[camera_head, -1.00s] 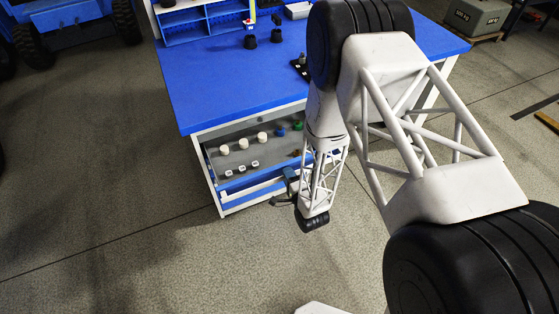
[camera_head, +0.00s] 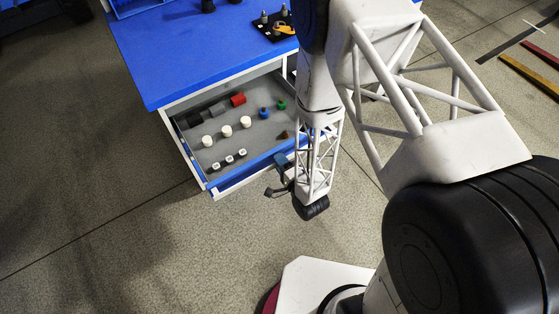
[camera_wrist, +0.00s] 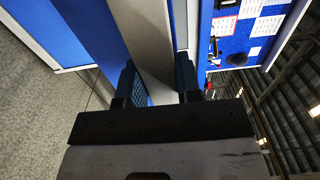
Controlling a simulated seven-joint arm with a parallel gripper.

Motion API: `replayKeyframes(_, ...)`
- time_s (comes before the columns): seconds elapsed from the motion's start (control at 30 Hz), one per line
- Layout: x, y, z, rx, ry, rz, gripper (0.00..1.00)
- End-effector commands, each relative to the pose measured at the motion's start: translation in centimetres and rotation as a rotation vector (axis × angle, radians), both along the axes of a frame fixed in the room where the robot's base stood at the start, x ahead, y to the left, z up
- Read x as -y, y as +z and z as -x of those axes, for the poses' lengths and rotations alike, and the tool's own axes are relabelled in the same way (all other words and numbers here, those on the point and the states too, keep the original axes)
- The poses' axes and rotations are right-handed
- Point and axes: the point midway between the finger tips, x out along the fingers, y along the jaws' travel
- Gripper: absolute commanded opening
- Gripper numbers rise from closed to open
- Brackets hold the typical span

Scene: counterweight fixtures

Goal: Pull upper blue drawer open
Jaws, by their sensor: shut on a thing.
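The upper blue drawer (camera_head: 250,167) of the blue-topped workbench stands well open in the head view, with its grey inside showing. It holds white cylinders (camera_head: 226,131), small white cubes (camera_head: 229,159), a red cylinder (camera_head: 238,100), dark cylinders, and blue and green pieces. My gripper (camera_head: 282,166) is at the right part of the drawer's front, partly hidden by my arm. In the wrist view, the two fingers of my gripper (camera_wrist: 158,84) are on either side of a grey-white edge at the drawer front. They are shut on the drawer; the exact contact is hard to see.
The blue bench top (camera_head: 200,45) carries a dark tray (camera_head: 274,26) with small parts at its back right. Another blue front lies below the open drawer. The speckled floor (camera_head: 110,230) in front and to the left is clear. Coloured bars (camera_head: 530,75) lie at the far right.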

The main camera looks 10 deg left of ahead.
Motion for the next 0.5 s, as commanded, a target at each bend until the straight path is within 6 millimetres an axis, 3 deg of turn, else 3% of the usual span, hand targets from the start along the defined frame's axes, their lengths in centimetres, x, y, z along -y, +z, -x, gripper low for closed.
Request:
replayKeyframes(0.03,0.01,0.0,-0.02,0.0,0.0,0.0,0.33)
replayKeyframes(0.2,0.0,0.0,-0.03,0.0,0.0,0.0,0.57)
replayKeyframes(0.5,0.04,0.0,0.01,0.0,-0.001,0.0,0.57)
